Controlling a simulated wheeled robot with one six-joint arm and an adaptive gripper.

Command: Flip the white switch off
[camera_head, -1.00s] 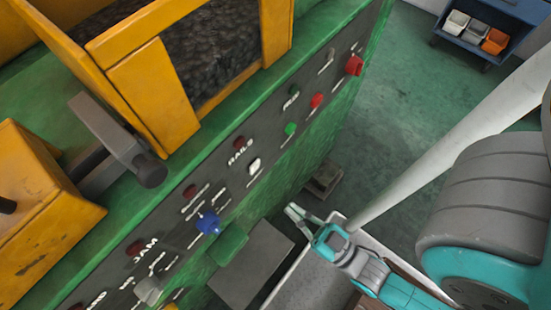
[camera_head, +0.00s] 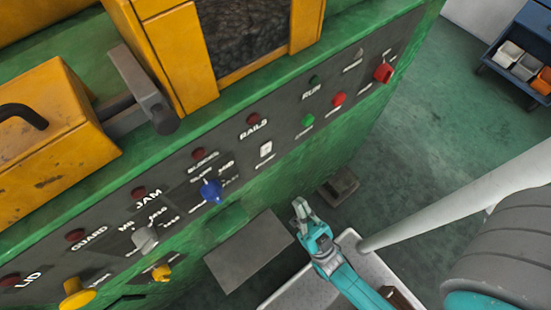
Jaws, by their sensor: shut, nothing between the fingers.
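My gripper (camera_head: 299,207) is below and a little right of the switch, apart from the panel. It is shut and empty, and its fingers point up toward the panel.
On the panel (camera_head: 108,235), a blue knob (camera_head: 211,191) sits left of the switch, and green (camera_head: 308,120) and red (camera_head: 338,98) buttons sit right. A grey plate (camera_head: 248,252) juts out below. A pale tray (camera_head: 377,268) and a white pole (camera_head: 455,198) are near my arm.

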